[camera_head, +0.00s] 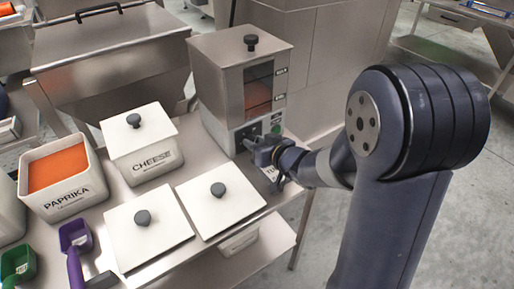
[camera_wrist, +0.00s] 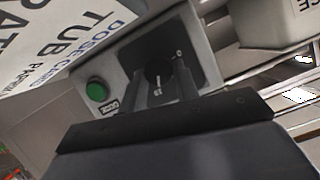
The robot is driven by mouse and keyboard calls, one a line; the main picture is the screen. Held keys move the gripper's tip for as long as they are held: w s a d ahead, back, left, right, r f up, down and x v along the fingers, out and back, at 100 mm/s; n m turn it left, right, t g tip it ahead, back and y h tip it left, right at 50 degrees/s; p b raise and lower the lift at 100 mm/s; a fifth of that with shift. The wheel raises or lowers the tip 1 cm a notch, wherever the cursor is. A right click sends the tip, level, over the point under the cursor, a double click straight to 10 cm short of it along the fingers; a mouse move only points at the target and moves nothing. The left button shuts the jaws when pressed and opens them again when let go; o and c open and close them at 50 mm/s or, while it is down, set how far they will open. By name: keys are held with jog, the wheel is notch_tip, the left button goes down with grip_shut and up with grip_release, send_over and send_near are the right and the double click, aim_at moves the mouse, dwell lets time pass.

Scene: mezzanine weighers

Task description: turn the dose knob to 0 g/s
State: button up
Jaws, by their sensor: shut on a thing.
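The dose knob (camera_wrist: 158,70) is a dark round knob on a black plate on the front of a steel dispenser (camera_head: 218,85). In the wrist view the two fingers of my gripper (camera_wrist: 166,85) stand on either side of the knob and are shut on it. Small white marks show near the knob, but its setting is too small to read. In the head view my gripper (camera_head: 258,150) is at the lower front of the dispenser and hides most of the knob.
A green button (camera_wrist: 97,91) sits beside the knob plate, and a printed card (camera_wrist: 62,35) is close by. A lidded CHEESE tub (camera_head: 145,158), an open PAPRIKA tub (camera_head: 80,200) and two white lids (camera_head: 220,210) (camera_head: 148,240) are on the steel bench left of my arm.

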jog(key=shift+f+n+h+b, duration=0.1)
jog(key=shift+n+h+b, duration=0.2)
jog(key=shift+n+b, duration=0.3)
jog(key=o, duration=1)
jog(key=shift+c, duration=0.2)
jog(key=shift+s, duration=0.1)
jog(key=p+v, duration=0.2)
jog(key=v, duration=0.7)
jog(key=shift+s+d+r, duration=0.15)
jog(key=shift+s+r, duration=0.05)
jog(key=shift+s, duration=0.05)
jog(key=shift+s+d, duration=0.25)
jog(key=shift+s, duration=0.25)
